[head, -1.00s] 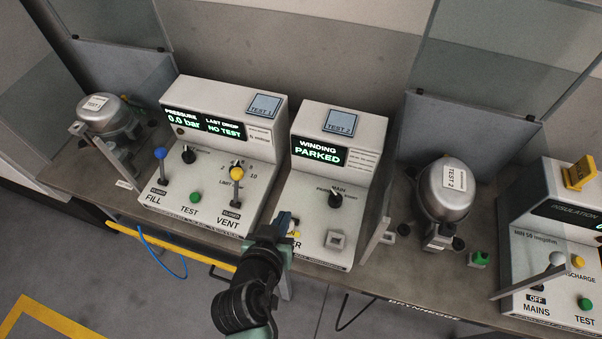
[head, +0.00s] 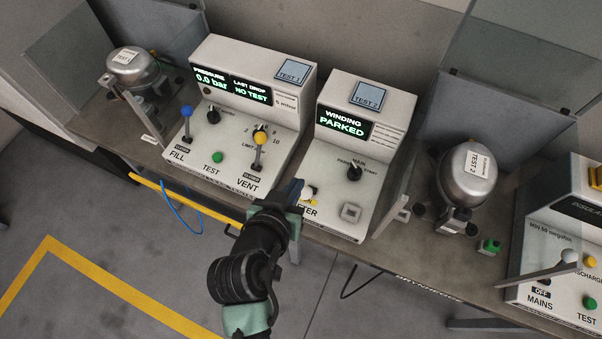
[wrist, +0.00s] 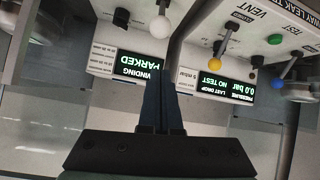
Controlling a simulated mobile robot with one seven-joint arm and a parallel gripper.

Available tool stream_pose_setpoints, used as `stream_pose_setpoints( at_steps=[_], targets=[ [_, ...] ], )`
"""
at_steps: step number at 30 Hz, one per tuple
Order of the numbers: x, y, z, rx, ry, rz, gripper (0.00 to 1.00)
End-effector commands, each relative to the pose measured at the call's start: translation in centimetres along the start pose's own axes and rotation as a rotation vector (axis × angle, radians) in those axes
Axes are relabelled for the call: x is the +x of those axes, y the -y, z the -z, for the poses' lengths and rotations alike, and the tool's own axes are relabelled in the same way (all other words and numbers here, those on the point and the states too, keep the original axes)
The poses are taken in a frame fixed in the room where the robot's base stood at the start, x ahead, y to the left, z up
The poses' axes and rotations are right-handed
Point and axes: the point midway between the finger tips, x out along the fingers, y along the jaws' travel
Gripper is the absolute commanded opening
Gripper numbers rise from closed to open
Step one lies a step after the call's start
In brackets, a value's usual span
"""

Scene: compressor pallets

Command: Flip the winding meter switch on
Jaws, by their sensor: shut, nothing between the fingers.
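The winding meter (head: 385,128) is a white sloped console whose display reads WINDING PARKED. It shows upside down in the wrist view (wrist: 128,68). Its METER switch has a white ball knob (head: 307,192), partly hidden by my gripper in the head view. In the wrist view the white knob (wrist: 160,27) is just beyond my fingertips. My gripper (head: 297,187) is shut and empty, at the console's front left beside the knob. Whether it touches the knob cannot be told. The switch's on or off label is hidden.
A black rotary knob (head: 354,172) and a square grey button (head: 350,213) sit on the same console. The pressure console (head: 240,150) with blue and yellow levers stands close on the left. A compressor (head: 466,175) stands to the right.

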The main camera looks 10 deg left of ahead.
Motion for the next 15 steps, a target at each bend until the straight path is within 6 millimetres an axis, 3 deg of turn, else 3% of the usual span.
stream_pose_setpoints(
  at_steps=[7,15],
  targets=[
    [-3.5,0.2,-0.8,0.000,-0.002,0.001,0.00],
    [-4.5,0.2,-0.9,0.001,-0.002,0.000,0.00]
  ],
)
